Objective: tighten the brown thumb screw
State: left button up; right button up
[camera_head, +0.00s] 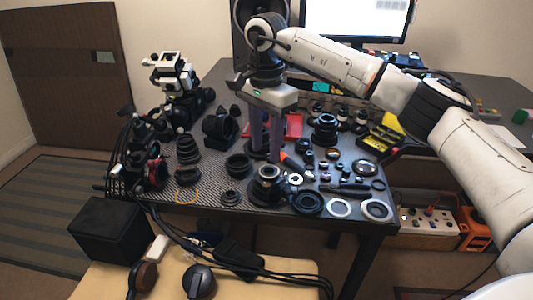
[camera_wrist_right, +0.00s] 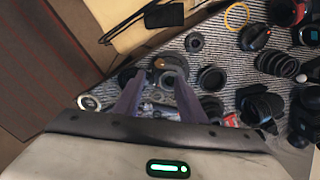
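My right gripper (camera_head: 265,158) reaches down over the dark work mat from above. Its two purple-grey fingers are apart, with a gap between them. The fingertips are close above a black lens barrel (camera_head: 267,187) with a brownish ring at its top. In the right wrist view the fingers (camera_wrist_right: 153,78) also stand apart, and a small brownish part (camera_wrist_right: 160,63) shows between their tips. I cannot tell for sure whether this is the brown thumb screw, nor whether the fingers touch it. My left gripper is not in view.
Lens rings and barrels crowd the mat, including a white ring (camera_head: 376,209) and a black stepped stack (camera_head: 188,150). A red tray (camera_head: 293,125) lies behind the gripper. A white-and-black device (camera_head: 172,75) stands at the back left. A tan surface (camera_head: 210,281) with cables is in front.

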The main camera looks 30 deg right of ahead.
aim_at(267, 184)
notch_tip(267, 184, down, 10)
jog(key=n, duration=0.7)
jog(key=n+b, duration=0.1)
jog(key=n, duration=0.5)
jog(key=shift+d+f+n, duration=0.1)
jog(key=shift+f+n, duration=0.1)
jog(key=shift+n, duration=0.2)
grip_shut()
